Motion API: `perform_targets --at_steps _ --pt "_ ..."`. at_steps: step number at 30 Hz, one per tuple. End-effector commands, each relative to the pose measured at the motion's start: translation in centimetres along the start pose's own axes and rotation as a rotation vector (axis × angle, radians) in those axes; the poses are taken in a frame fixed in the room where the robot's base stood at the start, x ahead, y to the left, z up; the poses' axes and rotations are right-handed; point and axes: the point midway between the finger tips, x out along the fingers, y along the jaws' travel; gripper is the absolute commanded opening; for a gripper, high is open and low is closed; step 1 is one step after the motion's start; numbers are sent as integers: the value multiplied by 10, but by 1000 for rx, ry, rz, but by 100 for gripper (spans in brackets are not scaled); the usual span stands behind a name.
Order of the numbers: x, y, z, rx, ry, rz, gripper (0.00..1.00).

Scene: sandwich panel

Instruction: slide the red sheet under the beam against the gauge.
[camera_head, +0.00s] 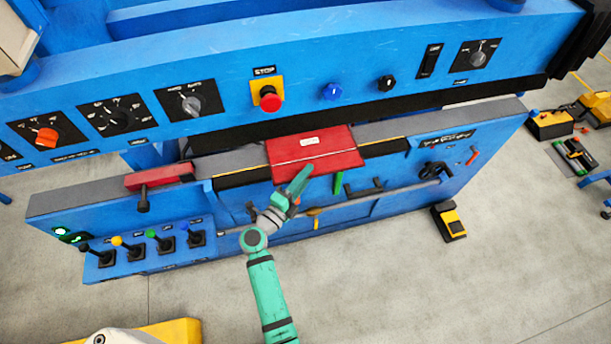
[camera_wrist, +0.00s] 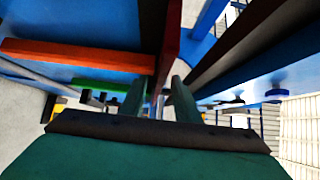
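The red sheet (camera_head: 335,153) lies flat on the machine's grey bed, with a white label on top and its front part jutting over the bed's front edge. Its back edge is close to the black underside of the blue beam (camera_head: 330,112); I cannot tell if it reaches under. The gauge cannot be made out. My gripper (camera_head: 297,183) is at the sheet's front edge, left of its middle. In the wrist view, its two fingers (camera_wrist: 158,86) stand apart, with a dark red plate edge (camera_wrist: 168,40), seemingly the sheet, between them and gaps visible beside it.
A red block (camera_head: 160,176) sits on the bed to the left. Coloured levers (camera_head: 150,246) stand at the lower left front. A red stop button (camera_head: 270,100) is on the beam. A green handle (camera_head: 338,183) hangs just right of my gripper. Open floor lies in front.

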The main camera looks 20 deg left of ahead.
Motion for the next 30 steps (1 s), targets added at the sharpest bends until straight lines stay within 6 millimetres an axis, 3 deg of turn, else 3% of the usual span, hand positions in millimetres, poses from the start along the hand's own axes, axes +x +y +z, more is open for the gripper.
perform_targets --at_steps 5,21,30 --pt "-10 0 0 0 -1 0 29" --pt "-98 0 0 0 0 0 29" --pt "-109 -1 0 0 1 -2 29"
